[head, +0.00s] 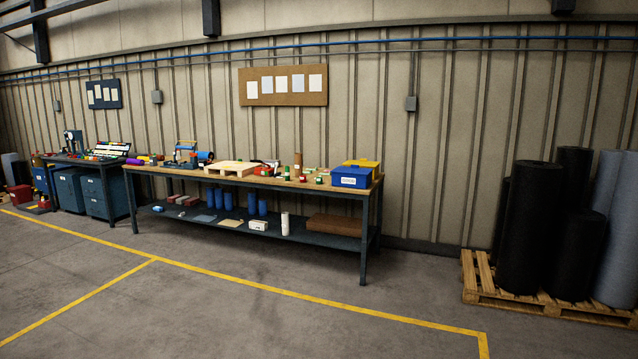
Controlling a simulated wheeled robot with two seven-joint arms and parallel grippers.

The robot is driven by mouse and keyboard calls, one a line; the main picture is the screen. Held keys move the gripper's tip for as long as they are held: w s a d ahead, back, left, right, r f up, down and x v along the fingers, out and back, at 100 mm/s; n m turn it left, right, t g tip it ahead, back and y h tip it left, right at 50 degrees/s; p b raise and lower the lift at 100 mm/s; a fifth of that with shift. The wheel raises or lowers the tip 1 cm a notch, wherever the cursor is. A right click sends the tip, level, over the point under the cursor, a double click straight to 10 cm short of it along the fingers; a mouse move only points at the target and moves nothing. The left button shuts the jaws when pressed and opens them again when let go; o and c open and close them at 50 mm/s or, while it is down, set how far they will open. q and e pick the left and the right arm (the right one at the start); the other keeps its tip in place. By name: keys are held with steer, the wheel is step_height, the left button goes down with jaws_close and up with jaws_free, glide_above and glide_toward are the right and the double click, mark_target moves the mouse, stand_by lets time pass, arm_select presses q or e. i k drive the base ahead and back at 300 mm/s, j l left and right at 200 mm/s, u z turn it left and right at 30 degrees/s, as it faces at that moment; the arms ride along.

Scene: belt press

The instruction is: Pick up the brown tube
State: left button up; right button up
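A small brown upright cylinder, which looks like the brown tube (298,159), stands on top of the long workbench (230,181), right of its middle and toward the back. It is small and far off in the head view. Several small green, red and white items crowd around its foot and may hide its lower end. Neither of my grippers is in view.
A second bench (84,161) stands far left. Black rolls (530,230) stand on a pallet (483,291) at right. The floor in front is clear.

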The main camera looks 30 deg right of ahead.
mark_target(298, 157)
steer(key=i+l+z, duration=0.6)
steer(key=i, duration=0.15)
steer(key=i+z, duration=0.55)
steer(key=i, duration=3.45)
